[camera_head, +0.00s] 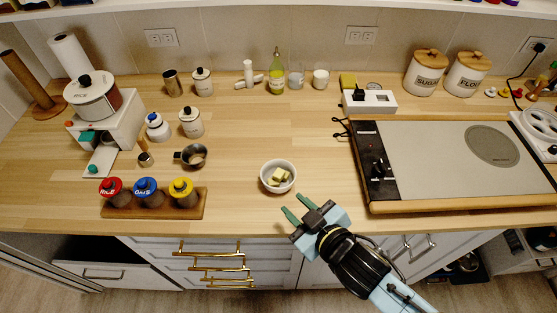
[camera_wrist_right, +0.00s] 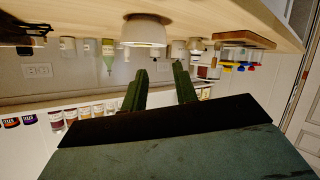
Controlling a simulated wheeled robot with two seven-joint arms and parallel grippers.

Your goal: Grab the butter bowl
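The butter bowl (camera_head: 278,187) is a small white bowl with pale yellow butter pieces (camera_head: 279,176) in it. It stands upright on the wooden counter (camera_head: 240,208), near the front edge. The bowl also shows upside down in the right wrist view (camera_wrist_right: 144,32), beyond the fingers. My right gripper (camera_head: 297,207) is just in front of the bowl and slightly right of it in the head view, apart from it. Its two green fingers (camera_wrist_right: 160,67) are spread with nothing between them. My left gripper is not in view.
A wooden rack (camera_head: 194,204) with red, blue and yellow-lidded jars stands left of the bowl. A dark measuring cup (camera_head: 193,155) is behind the rack. A large flat appliance (camera_head: 425,160) lies to the right. The counter around the bowl is clear.

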